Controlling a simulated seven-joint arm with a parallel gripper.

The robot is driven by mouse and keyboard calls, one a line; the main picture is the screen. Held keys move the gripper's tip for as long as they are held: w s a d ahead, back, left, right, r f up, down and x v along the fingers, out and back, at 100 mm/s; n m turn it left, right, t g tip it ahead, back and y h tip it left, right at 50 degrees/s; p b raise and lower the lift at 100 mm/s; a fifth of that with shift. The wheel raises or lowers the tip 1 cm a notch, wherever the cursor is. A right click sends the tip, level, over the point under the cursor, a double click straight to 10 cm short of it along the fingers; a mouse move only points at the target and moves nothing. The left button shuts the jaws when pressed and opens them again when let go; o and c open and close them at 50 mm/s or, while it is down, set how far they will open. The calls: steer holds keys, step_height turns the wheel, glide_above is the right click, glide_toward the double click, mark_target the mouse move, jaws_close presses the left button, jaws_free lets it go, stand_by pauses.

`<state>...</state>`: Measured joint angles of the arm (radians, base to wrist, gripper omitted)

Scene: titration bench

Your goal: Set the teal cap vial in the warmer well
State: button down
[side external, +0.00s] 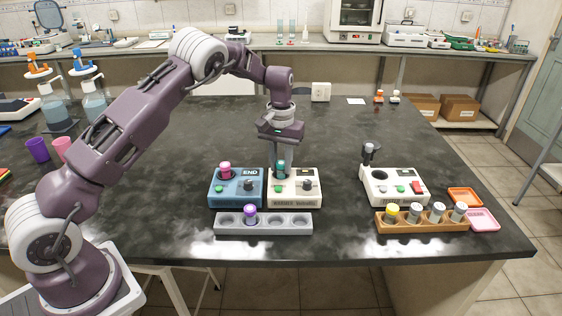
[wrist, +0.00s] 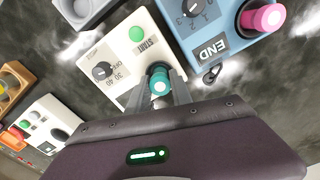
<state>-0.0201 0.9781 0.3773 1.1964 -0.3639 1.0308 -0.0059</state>
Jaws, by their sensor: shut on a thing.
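The teal cap vial (side external: 281,167) is upright between the fingers of my gripper (side external: 281,160), over the left part of the cream-white device (side external: 295,200). The wrist view shows its teal cap (wrist: 160,78) between the two fingers of my gripper (wrist: 163,95), which is shut on it. The cream-white device also shows in the wrist view (wrist: 122,52), with a green START button and a numbered dial. The vial and fingers hide the well there, and I cannot tell whether the vial rests on its bottom.
The blue END device (side external: 251,198) stands close on the left with a pink cap vial (side external: 225,169) in it. A grey rack (side external: 300,224) with a purple cap vial (side external: 250,214) lies in front. Another white device (side external: 395,175) and a brown rack (side external: 380,226) stand to the right.

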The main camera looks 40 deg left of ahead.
steer(key=shift+f, duration=0.35)
steer(key=c, duration=0.7)
jaws_free()
steer(key=shift+o, duration=0.2)
steer(key=shift+r, duration=3)
steer(key=shift+r, duration=0.1)
